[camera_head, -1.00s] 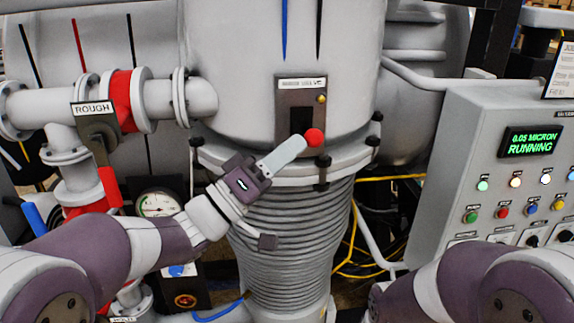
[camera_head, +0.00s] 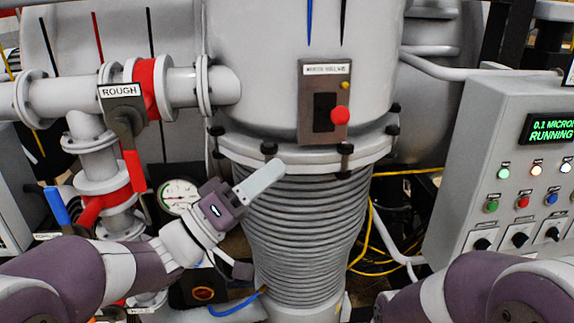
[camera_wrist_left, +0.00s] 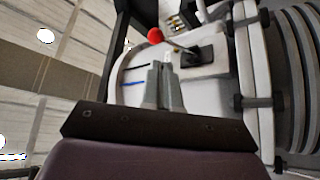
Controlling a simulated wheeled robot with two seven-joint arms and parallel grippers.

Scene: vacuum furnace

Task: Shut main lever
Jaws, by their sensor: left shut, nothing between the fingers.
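The main lever shows as a red ball knob (camera_head: 340,116) on a plate (camera_head: 312,128) with a dark slot, on the front of the big grey chamber. The plate's label is too blurred to read surely. My left gripper (camera_head: 276,169) is shut and empty, below and left of the knob and apart from it, in front of the ribbed bellows. In the left wrist view the shut fingers (camera_wrist_left: 167,62) point toward the chamber. There the red knob (camera_wrist_left: 155,35) stands on a metal stem out of a dark slot (camera_wrist_left: 200,56). My right gripper is out of view.
A ROUGH valve handle (camera_head: 132,170), red, and a blue handle (camera_head: 56,206) are on the pipes at left. A round gauge (camera_head: 179,196) is behind my left wrist. A control box (camera_head: 480,150) at right reads 0.1 MICRON RUNNING. Bolts (camera_head: 345,150) stick out along the flange.

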